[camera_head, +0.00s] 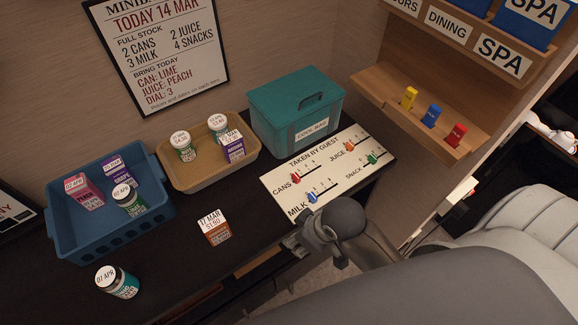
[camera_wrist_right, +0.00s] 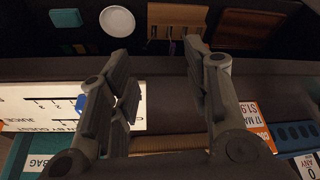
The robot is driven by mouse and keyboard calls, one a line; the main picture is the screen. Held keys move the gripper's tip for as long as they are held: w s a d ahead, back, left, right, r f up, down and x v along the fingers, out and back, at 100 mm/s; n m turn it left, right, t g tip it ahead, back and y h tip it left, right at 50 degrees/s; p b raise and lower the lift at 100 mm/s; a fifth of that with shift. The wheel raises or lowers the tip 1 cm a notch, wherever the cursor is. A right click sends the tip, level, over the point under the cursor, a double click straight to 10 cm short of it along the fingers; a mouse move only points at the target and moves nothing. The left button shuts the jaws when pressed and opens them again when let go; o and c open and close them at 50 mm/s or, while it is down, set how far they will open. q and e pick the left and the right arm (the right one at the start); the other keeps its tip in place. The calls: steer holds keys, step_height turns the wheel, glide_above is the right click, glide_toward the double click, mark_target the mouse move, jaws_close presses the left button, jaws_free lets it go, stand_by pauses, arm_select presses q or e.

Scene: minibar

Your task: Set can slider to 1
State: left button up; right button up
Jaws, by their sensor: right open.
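The cream panel headed TAKEN BY GUEST (camera_head: 330,172) lies on the dark counter. Its red cans slider (camera_head: 296,178) stands at or near the left end of its track; the exact number is too small to read. The blue milk slider (camera_head: 312,197) is on the track in front of it. My right gripper (camera_head: 298,242) is in front of the panel's near edge, apart from the red slider. In the wrist view my right gripper (camera_wrist_right: 158,62) has its fingers spread, with nothing held between them; part of the panel (camera_wrist_right: 45,112) shows beside and behind one finger. My left gripper is out of view.
The orange juice slider (camera_head: 349,146) and green snack slider (camera_head: 371,158) are further right on the panel. A teal cool bag (camera_head: 290,100) stands behind it. An orange carton (camera_head: 214,228) stands left of my gripper, near a tan tray (camera_head: 190,180) and blue basket (camera_head: 150,222).

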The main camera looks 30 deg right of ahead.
mark_target(296, 176)
steer(key=w+a+r+n, duration=0.2)
steer(key=w+n, duration=0.1)
steer(key=w+a+r+n+y, duration=0.1)
steer(key=w+a+n, duration=0.1)
steer(key=shift+g, duration=0.3)
steer(key=w+n, duration=0.1)
steer(key=n, duration=0.1)
steer(key=w+r+n, duration=0.1)
steer(key=w+n, duration=0.1)
steer(key=shift+w+a+r+g, duration=0.15)
steer(key=shift+w+g, duration=0.1)
steer(key=shift+g, duration=0.15)
steer(key=w+d+n, duration=0.1)
steer(key=w+d+r+n, duration=0.1)
steer(key=w+d+n+g+h, duration=0.1)
steer(key=shift+w+d+r, duration=0.1)
steer(key=shift+w+r, duration=0.2)
steer(key=shift+w, duration=0.05)
steer(key=w+d+r+n+g+h, duration=0.1)
steer(key=w+d+r, duration=0.1)
steer(key=d, duration=0.2)
steer(key=w+d+r+n+h, duration=0.1)
steer(key=w+d+r+n, duration=0.1)
steer(key=d+r, duration=0.15)
step_height(296, 176, down, 12)
steer(key=shift+w+d+r, duration=0.1)
steer(key=shift+w+r, duration=0.05)
steer(key=shift+r, duration=0.05)
jaws_close()
